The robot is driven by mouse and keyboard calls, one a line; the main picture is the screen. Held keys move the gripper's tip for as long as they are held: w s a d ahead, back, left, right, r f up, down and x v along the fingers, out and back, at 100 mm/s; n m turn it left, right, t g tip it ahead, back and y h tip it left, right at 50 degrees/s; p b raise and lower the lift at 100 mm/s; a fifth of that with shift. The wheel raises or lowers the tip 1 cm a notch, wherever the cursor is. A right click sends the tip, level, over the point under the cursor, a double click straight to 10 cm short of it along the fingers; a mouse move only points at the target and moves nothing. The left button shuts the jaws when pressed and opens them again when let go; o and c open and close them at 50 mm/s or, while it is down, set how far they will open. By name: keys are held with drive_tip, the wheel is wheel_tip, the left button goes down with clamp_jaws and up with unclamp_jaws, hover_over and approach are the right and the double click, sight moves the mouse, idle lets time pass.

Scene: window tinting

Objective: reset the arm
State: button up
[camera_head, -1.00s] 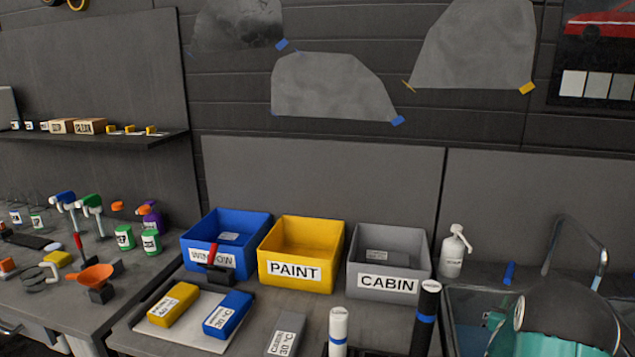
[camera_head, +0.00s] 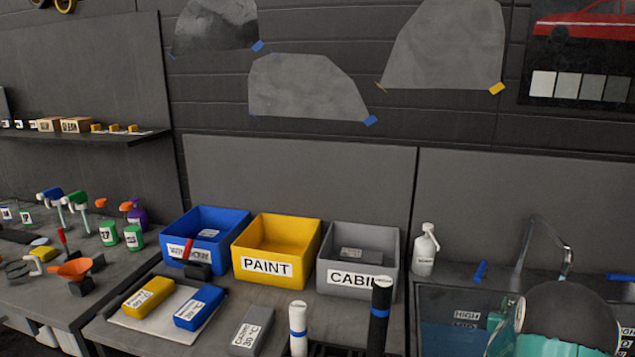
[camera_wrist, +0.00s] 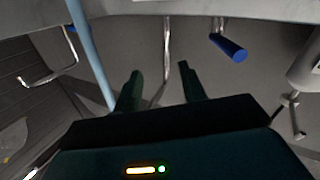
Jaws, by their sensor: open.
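My gripper (camera_wrist: 160,80) shows in the wrist view with its two dark fingers spread apart and nothing between them. Beyond the fingers are a grey surface and a thin metal tube. In the head view my teal and black arm fills the lower right corner, over the sink area, and the fingers are not visible there.
A blue bin (camera_head: 178,226), a yellow bin (camera_head: 262,268) and a grey bin (camera_head: 345,281) stand on the bench. A white pump bottle (camera_head: 425,250) is right of them. A sink (camera_head: 420,300) with a curved faucet (camera_head: 566,245) lies near my arm. A blue-ended rod (camera_wrist: 230,47) is near the fingers.

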drive_tip(key=a+r+n+y, duration=0.2)
drive_tip(key=a+r+y, duration=0.3)
drive_tip(key=a+r, duration=0.7)
drive_tip(key=s+a+r+n+g+y, duration=0.1)
drive_tip(key=s+a+r+y, duration=0.15)
drive_tip(key=a, duration=0.45)
drive_tip(key=s+a+r+g+y, duration=0.1)
drive_tip(key=s+a, duration=0.3)
drive_tip(key=a, duration=0.3)
drive_tip(key=s+a+n+g+y, duration=0.1)
drive_tip(key=s+a+g, duration=0.1)
drive_tip(key=s+a, duration=0.3)
drive_tip(key=s+a+n+g+y, duration=0.1)
drive_tip(key=s+a, duration=0.4)
drive_tip(key=s, duration=0.8)
drive_tip(key=s+a+n+g+y, duration=0.1)
drive_tip(key=s+a+g, duration=0.2)
drive_tip(key=s, duration=0.6)
drive_tip(key=shift+a+r, duration=0.15)
drive_tip(key=shift+a, duration=0.8)
